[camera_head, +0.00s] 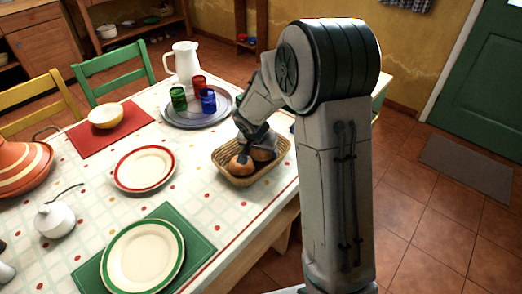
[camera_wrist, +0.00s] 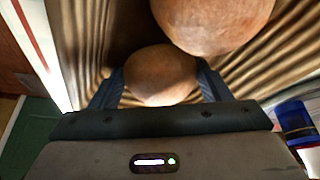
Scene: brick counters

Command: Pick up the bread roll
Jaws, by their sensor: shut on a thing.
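A brown bread roll (camera_wrist: 160,75) is between the two fingers of my gripper (camera_wrist: 160,88) in the wrist view. My gripper is shut on it, inside or just over a wicker basket (camera_head: 231,180). In the head view the gripper (camera_head: 243,153) reaches down into the basket, and a roll (camera_head: 240,165) shows at its front. A second brown roll (camera_wrist: 213,20) lies beside the held one in the wrist view. In the head view it shows partly behind the gripper (camera_head: 265,154). I cannot tell whether the held roll still touches the basket floor.
A round tray (camera_head: 180,122) with red, green and blue cups and a white pitcher (camera_head: 185,62) stands behind the basket. A red-rimmed plate (camera_head: 145,168) is to its left, and a green-rimmed plate (camera_head: 142,256) in front. The table's right edge is close to the basket.

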